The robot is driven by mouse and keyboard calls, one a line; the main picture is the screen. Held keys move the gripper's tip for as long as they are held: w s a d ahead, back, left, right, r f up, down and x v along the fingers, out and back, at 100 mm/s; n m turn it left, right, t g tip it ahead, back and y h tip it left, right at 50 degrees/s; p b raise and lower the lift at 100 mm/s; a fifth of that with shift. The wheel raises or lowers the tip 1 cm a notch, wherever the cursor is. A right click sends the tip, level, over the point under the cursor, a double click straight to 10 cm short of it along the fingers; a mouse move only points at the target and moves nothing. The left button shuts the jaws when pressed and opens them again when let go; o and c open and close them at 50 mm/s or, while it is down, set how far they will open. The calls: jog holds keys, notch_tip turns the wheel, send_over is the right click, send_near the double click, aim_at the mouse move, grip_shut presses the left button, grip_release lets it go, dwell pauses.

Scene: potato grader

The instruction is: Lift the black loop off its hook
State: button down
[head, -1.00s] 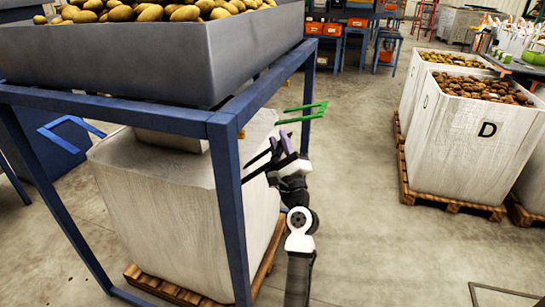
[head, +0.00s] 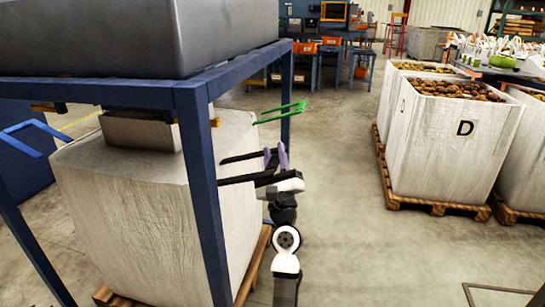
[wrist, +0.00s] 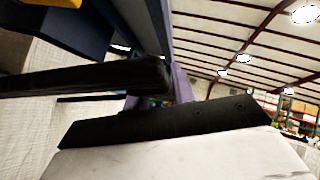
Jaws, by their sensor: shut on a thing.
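The black loop (head: 238,158) shows in the head view as dark bars reaching left from my gripper toward the blue post. My gripper (head: 275,158), with purple fingers, is shut on the loop's right end. In the wrist view a thick black bar, apparently the loop (wrist: 90,79), crosses from the left edge toward a purple finger (wrist: 181,85). A small orange-yellow piece (head: 215,122) shows at the blue post. I cannot tell whether it is the loop's hook, or whether the loop touches a hook.
A blue frame post (head: 205,190) stands close left of my gripper, before a large white box (head: 130,220). A green loop (head: 280,113) is just behind my gripper, and a blue loop (head: 30,137) is far left. Open floor separates me from the potato box marked D (head: 440,145).

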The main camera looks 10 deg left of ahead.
jog(key=shift+d+f, duration=0.1)
jog(key=c, duration=1.2)
grip_release()
jog(key=shift+f, duration=0.1)
